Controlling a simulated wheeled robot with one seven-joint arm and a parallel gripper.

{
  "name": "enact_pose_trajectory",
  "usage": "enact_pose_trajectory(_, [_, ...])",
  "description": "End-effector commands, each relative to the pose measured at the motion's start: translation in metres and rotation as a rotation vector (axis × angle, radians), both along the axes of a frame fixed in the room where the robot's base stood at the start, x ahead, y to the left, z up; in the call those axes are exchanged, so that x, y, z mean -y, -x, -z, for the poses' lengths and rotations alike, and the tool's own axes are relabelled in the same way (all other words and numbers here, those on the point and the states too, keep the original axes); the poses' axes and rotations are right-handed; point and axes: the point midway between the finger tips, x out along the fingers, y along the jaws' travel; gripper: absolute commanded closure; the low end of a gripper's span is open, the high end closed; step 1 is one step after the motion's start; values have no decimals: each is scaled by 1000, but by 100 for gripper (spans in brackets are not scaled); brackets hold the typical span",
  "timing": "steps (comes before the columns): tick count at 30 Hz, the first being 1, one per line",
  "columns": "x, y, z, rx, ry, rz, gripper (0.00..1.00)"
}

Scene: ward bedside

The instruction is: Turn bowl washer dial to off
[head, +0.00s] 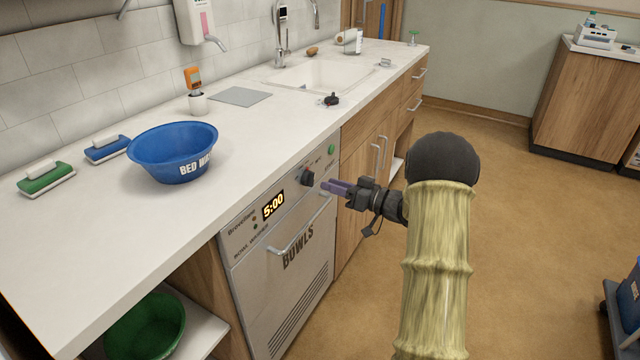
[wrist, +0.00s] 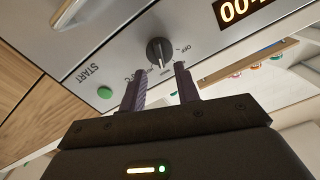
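My gripper (head: 335,187) is just right of the dial in the head view. In the wrist view its two purple fingers (wrist: 157,75) are apart, with nothing visible between them. They appear short of the dial.
The washer's door handle (head: 292,240) juts out below the panel. A blue bowl (head: 172,155) stands on the counter (head: 85,235) above. A green bowl (head: 146,325) is on the shelf at lower left.

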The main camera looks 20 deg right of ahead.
Motion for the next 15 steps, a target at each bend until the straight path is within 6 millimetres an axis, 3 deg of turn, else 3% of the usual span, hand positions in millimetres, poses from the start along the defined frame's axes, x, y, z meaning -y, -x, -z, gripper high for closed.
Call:
enact_pose_trajectory(6, [-25, -25, 2, 0, 0, -2, 68])
enact_pose_trajectory(15, [-32, -33, 0, 0, 0, 1, 68])
